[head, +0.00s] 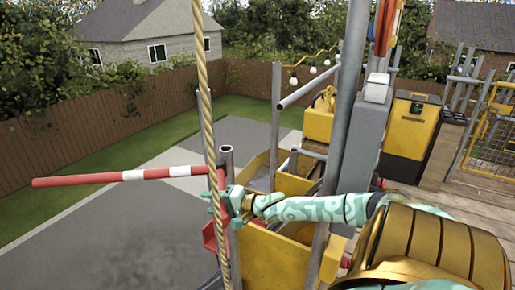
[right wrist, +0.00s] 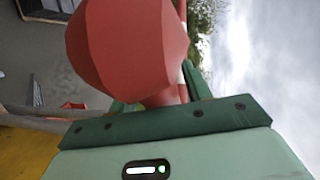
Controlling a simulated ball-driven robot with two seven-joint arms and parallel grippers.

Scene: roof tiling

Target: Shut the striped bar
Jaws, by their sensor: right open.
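The striped bar (head: 90,179), red with white bands, sticks out to the left, nearly level, from the scaffold edge over the grey paving. Its right end meets the upright by the rope. My right gripper (head: 226,201) is at that end, with its green fingers open beside the red parts there. In the right wrist view a large red faceted end (right wrist: 130,45) fills the space before the fingers, and a red and white length shows behind it. Whether the fingers touch it I cannot tell. My left gripper is out of view.
A rope (head: 205,90) hangs in front of the bar's right end. A grey scaffold pole (head: 344,130) stands just right of my gripper. A yellow-black box (head: 409,135) stands on the deck at right. Open air over the paving (head: 110,240) lies left.

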